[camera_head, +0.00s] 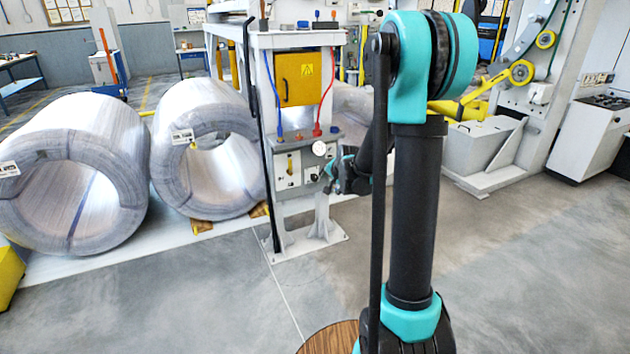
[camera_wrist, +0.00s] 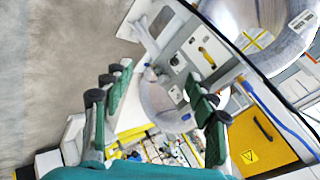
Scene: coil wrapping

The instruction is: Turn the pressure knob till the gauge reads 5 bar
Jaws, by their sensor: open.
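The pressure gauge (camera_head: 319,148) is a small round white dial on the front of the grey control panel (camera_head: 280,172). Its needle is too small to read. A small dark knob (camera_head: 313,178) sits below the gauge, just left of my gripper (camera_head: 336,177). In the wrist view my gripper (camera_wrist: 158,88) is open, its green-padded fingers spread apart with nothing between them. The panel (camera_wrist: 195,42) lies beyond the fingertips at the upper right, tilted. A dark knob (camera_wrist: 174,60) shows on it, apart from the fingers. I cannot make out the dial in the wrist view.
A yellow electrical box (camera_head: 299,78) is above the panel, with blue and red hoses (camera_head: 325,103) beside it. Large wrapped coils (camera_head: 205,150) stand to the left. The grey floor (camera_head: 520,270) at right is clear.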

